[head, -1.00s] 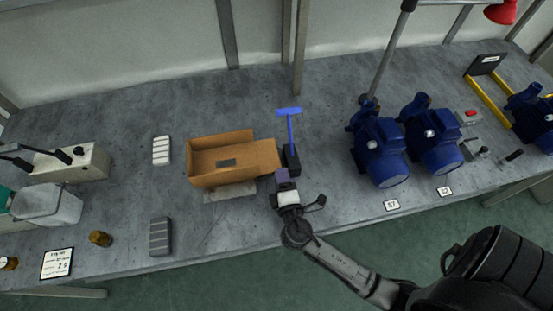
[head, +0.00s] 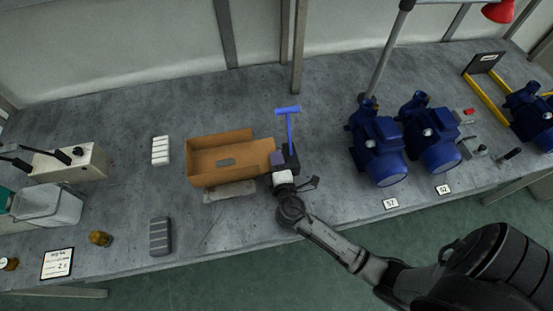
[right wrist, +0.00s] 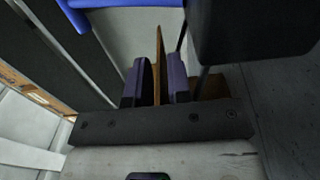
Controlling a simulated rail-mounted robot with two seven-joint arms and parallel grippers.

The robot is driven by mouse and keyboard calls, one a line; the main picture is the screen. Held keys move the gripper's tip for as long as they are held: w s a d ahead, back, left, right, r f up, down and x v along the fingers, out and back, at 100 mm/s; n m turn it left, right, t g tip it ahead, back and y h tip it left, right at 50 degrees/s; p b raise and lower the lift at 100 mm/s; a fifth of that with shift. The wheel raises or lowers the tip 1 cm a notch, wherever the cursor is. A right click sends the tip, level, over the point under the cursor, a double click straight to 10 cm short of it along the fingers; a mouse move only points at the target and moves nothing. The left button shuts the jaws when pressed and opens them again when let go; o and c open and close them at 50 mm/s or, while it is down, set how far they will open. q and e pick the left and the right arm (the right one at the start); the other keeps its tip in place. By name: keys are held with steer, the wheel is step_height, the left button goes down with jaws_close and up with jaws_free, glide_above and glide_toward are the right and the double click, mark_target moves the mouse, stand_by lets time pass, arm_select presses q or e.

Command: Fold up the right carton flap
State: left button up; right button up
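The open brown carton (head: 218,176) stands on the grey bench in the head view. Its right flap (head: 261,158) sticks out at the right end, partly hidden by my gripper. My right gripper (head: 277,158) is at the flap's outer end. In the right wrist view, the flap (right wrist: 158,68) stands edge-on between the two close-set purple-grey fingers (right wrist: 159,84), which look shut on it. My left gripper is not in view.
Blue pumps (head: 378,150) stand farther right. A white ribbed block (head: 160,151) and a grey one (head: 160,237) lie left of the carton, with bare bench between.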

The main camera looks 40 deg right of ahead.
jaws_close()
step_height(320, 180, up, 2)
steer(key=n+p, duration=0.1)
steer(key=p, duration=0.1)
steer(key=n+p, duration=0.2)
steer(key=shift+a+r+n, duration=0.1)
steer(key=shift+r+n, duration=0.1)
steer(key=shift+n, duration=0.1)
steer(key=shift+w+a+r+n+p, duration=0.1)
steer(key=shift+w+r+n+p, duration=0.1)
steer(key=shift+n+p, duration=0.65)
steer(key=shift+n, duration=0.25)
steer(key=shift+o, duration=1.3)
jaws_free()
